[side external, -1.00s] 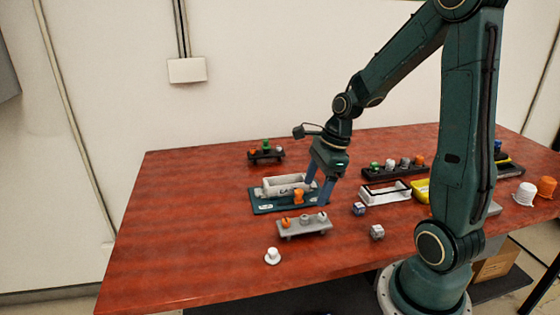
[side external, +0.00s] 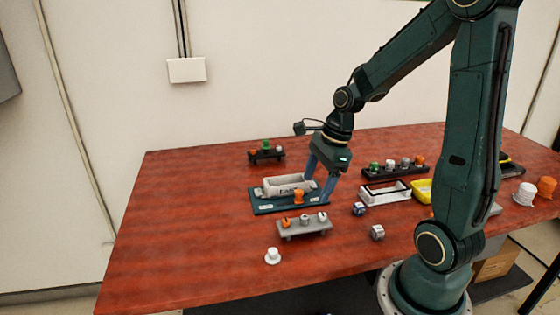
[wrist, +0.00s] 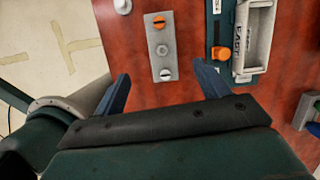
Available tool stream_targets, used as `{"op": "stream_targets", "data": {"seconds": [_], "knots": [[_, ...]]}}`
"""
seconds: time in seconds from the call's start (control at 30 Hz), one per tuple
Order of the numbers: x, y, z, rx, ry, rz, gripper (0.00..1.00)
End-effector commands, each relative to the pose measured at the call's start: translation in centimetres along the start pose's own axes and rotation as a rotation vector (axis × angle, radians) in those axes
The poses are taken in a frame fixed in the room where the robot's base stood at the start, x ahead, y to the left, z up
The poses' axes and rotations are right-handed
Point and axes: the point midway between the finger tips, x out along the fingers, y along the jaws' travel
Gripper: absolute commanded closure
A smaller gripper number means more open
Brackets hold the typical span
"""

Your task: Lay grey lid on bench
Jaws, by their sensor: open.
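A grey rack (side external: 304,229) stands near the front of the bench (side external: 190,220). It holds an orange piece (side external: 285,222) and two greyish pieces. In the wrist view these are a pale middle piece (wrist: 163,48) and a grey end piece (wrist: 166,74). One of these may be the grey lid; I cannot tell which. My gripper (side external: 316,190) is open and empty, over the right end of a dark teal board (side external: 262,208). In the wrist view the grey piece shows between the fingertips (wrist: 159,72), apart from both.
The board carries a pale open tray (side external: 286,186) and an orange knob (side external: 298,196). A white hat-shaped piece (side external: 272,257) sits on bare bench in front of the rack. Small cubes (side external: 377,232), a white frame (side external: 385,195) and a dark rack (side external: 394,171) stand right. The bench's left is clear.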

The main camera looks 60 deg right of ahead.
Motion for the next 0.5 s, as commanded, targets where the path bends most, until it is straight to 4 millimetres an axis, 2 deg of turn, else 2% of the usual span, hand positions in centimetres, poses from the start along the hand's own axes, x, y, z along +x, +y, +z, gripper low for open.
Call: {"op": "stream_targets", "data": {"seconds": [0.17, 0.5], "knots": [[-1.6, 1.2, 1.4, -0.231, 0.024, -0.031, 0.26], [-5.5, 5.2, 4.3, -0.882, 0.104, -0.098, 0.26]]}}
